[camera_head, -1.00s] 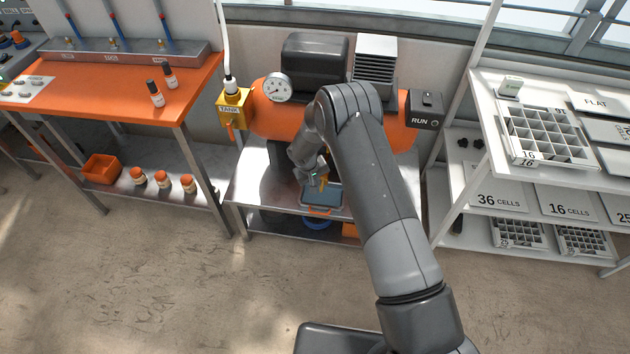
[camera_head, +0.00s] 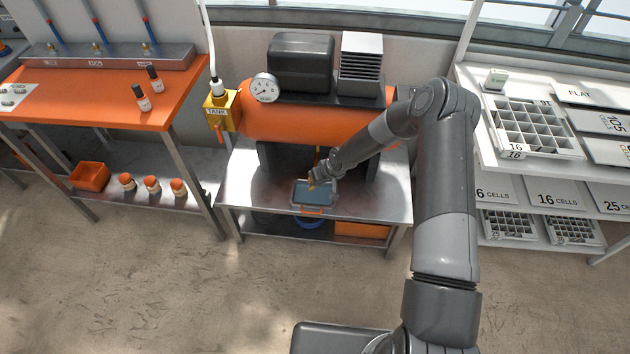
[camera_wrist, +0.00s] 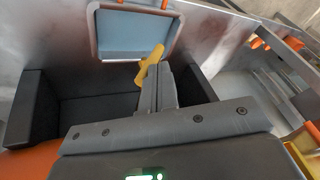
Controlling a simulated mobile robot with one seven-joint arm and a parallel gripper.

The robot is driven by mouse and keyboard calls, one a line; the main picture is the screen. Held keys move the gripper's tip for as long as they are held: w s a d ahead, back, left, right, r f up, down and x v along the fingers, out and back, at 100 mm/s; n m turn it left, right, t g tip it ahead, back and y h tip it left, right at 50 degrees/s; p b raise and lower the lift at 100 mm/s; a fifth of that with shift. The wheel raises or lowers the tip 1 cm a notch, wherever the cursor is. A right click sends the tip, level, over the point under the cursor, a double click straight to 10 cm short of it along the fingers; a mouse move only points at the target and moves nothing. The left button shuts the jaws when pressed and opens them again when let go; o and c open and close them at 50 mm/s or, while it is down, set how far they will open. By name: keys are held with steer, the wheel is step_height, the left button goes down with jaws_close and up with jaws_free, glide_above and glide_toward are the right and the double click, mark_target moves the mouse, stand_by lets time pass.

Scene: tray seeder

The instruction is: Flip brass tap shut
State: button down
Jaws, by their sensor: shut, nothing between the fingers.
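The brass tap shows in the wrist view as a yellow lever (camera_wrist: 152,62) just beyond the tips of my gripper (camera_wrist: 160,72). The lever lies at a slant there, and the fingertips are touching it or very close; I cannot tell which. My gripper is shut with nothing held. In the head view my gripper (camera_head: 314,174) is under the orange tank (camera_head: 300,125), above a blue tray (camera_head: 312,194). The tap is mostly hidden behind the gripper there, with only a small yellow bit showing.
The tank stands on a metal bench (camera_head: 370,200) with dark supports. A yellow TANK box (camera_head: 217,112) hangs at its left. An orange table (camera_head: 100,95) stands left, and white shelves with cell trays (camera_head: 530,130) stand right. The floor in front is clear.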

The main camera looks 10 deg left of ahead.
steer(key=d+f+y, duration=0.1)
steer(key=y, duration=0.1)
steer(key=d+f+y, duration=0.1)
steer(key=d+y, duration=0.1)
steer(key=shift+d+f, duration=0.1)
steer(key=shift+f, duration=0.05)
stand_by(0.4)
steer(key=shift+a+f, duration=0.3)
steer(key=shift+a, duration=0.45)
steer(key=shift+s+r, duration=0.1)
steer(key=s+v, duration=0.1)
steer(key=v, duration=1)
steer(key=shift+s+r, duration=0.25)
steer(key=shift+s, duration=0.25)
